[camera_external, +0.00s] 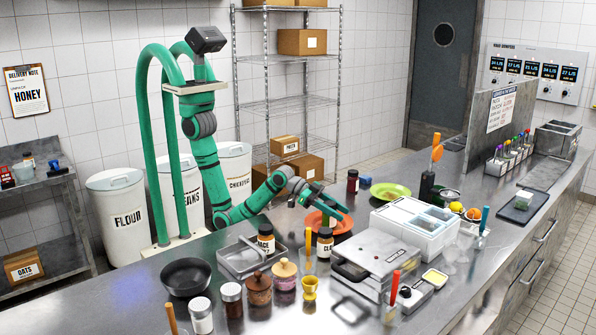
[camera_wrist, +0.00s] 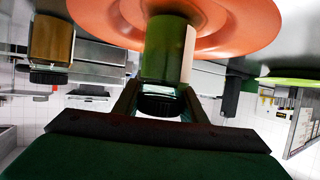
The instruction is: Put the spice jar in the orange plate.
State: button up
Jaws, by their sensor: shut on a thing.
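My gripper (camera_wrist: 160,98) is shut on a spice jar (camera_wrist: 168,52), which has a dark lid, a greenish body and a pale label. The lid end is toward my gripper and the other end is toward the orange plate (camera_wrist: 95,12). In the external view my gripper (camera_external: 335,206) is low over the orange plate (camera_external: 345,224).
A metal tray (camera_external: 240,262) is to the left, a press (camera_external: 378,268) in front, a white container (camera_external: 412,228) to the right, and a green plate (camera_external: 390,191) behind.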

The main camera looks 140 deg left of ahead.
jog(key=shift+f, duration=0.15)
jog(key=o, duration=1.2)
jog(key=v, duration=1.2)
